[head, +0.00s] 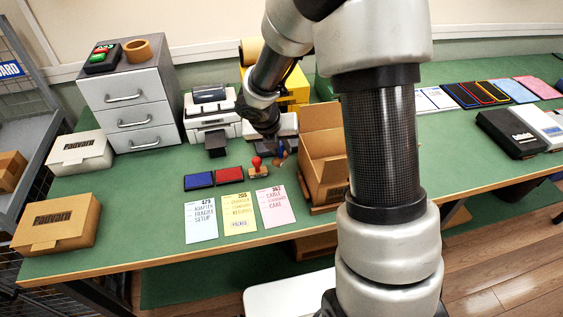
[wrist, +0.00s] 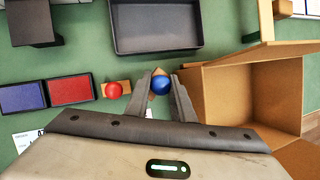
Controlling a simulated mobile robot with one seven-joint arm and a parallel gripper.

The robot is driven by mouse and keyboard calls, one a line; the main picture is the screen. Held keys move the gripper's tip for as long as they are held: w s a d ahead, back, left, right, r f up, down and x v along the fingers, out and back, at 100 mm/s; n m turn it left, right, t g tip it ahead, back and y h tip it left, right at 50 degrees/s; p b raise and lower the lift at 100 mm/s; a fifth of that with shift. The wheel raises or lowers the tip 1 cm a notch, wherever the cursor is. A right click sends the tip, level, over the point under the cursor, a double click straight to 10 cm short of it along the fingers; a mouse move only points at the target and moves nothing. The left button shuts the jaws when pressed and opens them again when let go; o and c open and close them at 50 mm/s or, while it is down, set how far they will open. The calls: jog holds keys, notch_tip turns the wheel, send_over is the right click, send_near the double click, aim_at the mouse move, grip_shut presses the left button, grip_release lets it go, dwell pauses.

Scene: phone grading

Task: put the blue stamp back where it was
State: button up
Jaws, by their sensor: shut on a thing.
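The blue stamp shows in the wrist view as a round blue knob (wrist: 161,85) between my two fingers, with a bit of brown wood beyond it. My gripper (wrist: 160,76) is shut on it. In the head view my gripper (head: 281,150) is small and partly dark, just right of the red stamp (head: 257,162). The red stamp stands at a small wooden stand (head: 262,173); its knob (wrist: 114,91) is left of my fingers in the wrist view. The blue stamp's underside is hidden, and I cannot tell its height over the table.
A blue ink pad (head: 199,181) and a red ink pad (head: 229,175) lie left of the stand. Three cards, including a pink one (head: 275,206), lie in front. An open cardboard box (head: 322,170) stands close on the right. A dark tray (wrist: 178,46) lies beyond my fingers.

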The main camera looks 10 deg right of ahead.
aim_at(280, 156)
notch_tip(280, 156, down, 4)
jog(key=shift+f+b, duration=0.15)
jog(key=shift+b, duration=0.65)
jog(key=o, duration=0.4)
jog(key=shift+f, duration=0.15)
jog(key=o, duration=0.4)
jog(key=shift+o, duration=0.2)
